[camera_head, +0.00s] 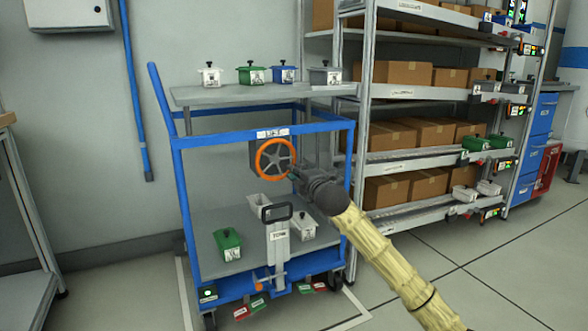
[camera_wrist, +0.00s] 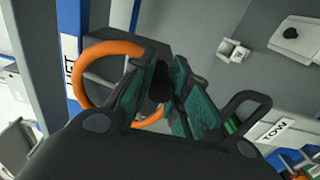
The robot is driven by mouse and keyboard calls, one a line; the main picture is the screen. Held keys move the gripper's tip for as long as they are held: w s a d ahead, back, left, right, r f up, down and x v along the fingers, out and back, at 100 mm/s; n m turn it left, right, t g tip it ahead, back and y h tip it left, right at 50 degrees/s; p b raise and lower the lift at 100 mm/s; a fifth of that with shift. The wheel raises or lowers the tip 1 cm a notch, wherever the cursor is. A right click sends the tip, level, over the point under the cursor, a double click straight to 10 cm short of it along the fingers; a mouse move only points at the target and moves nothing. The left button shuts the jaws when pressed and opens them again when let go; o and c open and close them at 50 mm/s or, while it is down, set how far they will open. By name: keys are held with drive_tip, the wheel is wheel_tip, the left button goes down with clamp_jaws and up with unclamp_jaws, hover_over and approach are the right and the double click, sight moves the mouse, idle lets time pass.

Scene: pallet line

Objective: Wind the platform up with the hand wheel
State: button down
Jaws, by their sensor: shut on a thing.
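The orange hand wheel (camera_head: 259,150) is on a dark box (camera_head: 256,146) in the blue trolley's frame, under a "LIFT" label (camera_head: 272,133). My gripper (camera_head: 294,172) is at the wheel's right side. In the wrist view the wheel's orange rim (camera_wrist: 81,72) passes behind my fingers. My gripper (camera_wrist: 160,80) is shut on a dark knob (camera_wrist: 158,88) at the wheel; the fingers hide part of it. The grey upper platform (camera_head: 215,97) of the trolley bears several lidded pots, white, green, blue and grey.
The trolley's lower deck (camera_head: 210,220) holds a green pot (camera_head: 228,244) and white containers. A black handle (camera_head: 290,212) with a "TOW" label stands at its front, below my gripper. A rack (camera_head: 365,130) with cardboard boxes is close on the right. The right foreground floor is clear.

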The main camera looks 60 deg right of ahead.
drive_tip(key=m, duration=0.1)
drive_tip(key=a+m+p, duration=0.1)
drive_tip(key=shift+w+f+m+p, duration=0.25)
drive_tip(key=shift+f+m+p, duration=0.05)
drive_tip(key=shift+f, duration=0.05)
drive_tip(key=shift+w+a+f+m+p, duration=0.15)
drive_tip(key=shift+a+f+m+p, duration=0.15)
drive_tip(key=shift+m+p, duration=0.3)
drive_tip(key=shift+w+a+f+m+p, duration=0.15)
drive_tip(key=shift+f+m+p, duration=0.2)
drive_tip(key=shift+m, duration=0.45)
drive_tip(key=c, duration=1.3)
unclamp_jaws()
drive_tip(key=v, duration=1.2)
drive_tip(key=shift+s+d, duration=0.1)
drive_tip(key=shift+d, duration=0.05)
